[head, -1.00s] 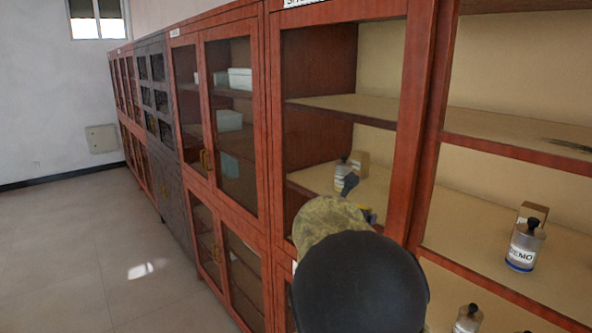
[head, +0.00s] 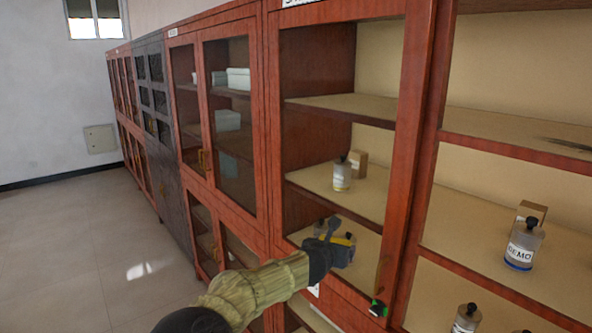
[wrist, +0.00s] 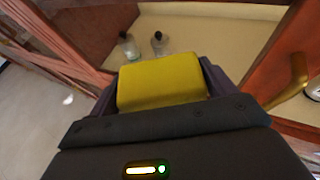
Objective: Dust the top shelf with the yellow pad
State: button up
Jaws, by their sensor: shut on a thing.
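My gripper (head: 342,250) is in front of the middle open cabinet, level with a lower shelf, below the shelf that holds a bottle. In the wrist view my gripper (wrist: 161,78) is shut on the yellow pad (wrist: 162,84), its dark fingers on either side of it. Only a sliver of yellow shows in the head view. The highest shelf board in view in the middle cabinet (head: 345,106) looks bare. The matching board in the right cabinet (head: 490,128) has a dark streak (head: 570,145) near its right end. My gripper is well below both boards.
A bottle (head: 342,174) and a small brown box (head: 358,163) stand on the middle cabinet's shelf. A labelled bottle (head: 523,245) stands in the right cabinet. Red cabinet posts (head: 425,150) divide the bays. Two bottles (wrist: 130,46) stand beyond the pad. Open floor lies left.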

jog(key=s+f+n+y, duration=0.1)
jog(key=s+f, duration=0.1)
jog(key=f, duration=1)
jog(key=s+f+n+y, duration=0.1)
jog(key=s+f, duration=0.1)
jog(key=f, duration=1)
jog(key=s+d+f+n+y, duration=0.1)
jog(key=s+d+f, duration=0.2)
jog(key=s, duration=0.2)
jog(key=s+d+f+n+t+y, duration=0.1)
jog(key=s+d+f+y, duration=0.1)
jog(key=s+d+f, duration=0.2)
jog(key=shift+s+b, duration=0.4)
jog(key=shift+s, duration=0.5)
jog(key=shift+w, duration=0.1)
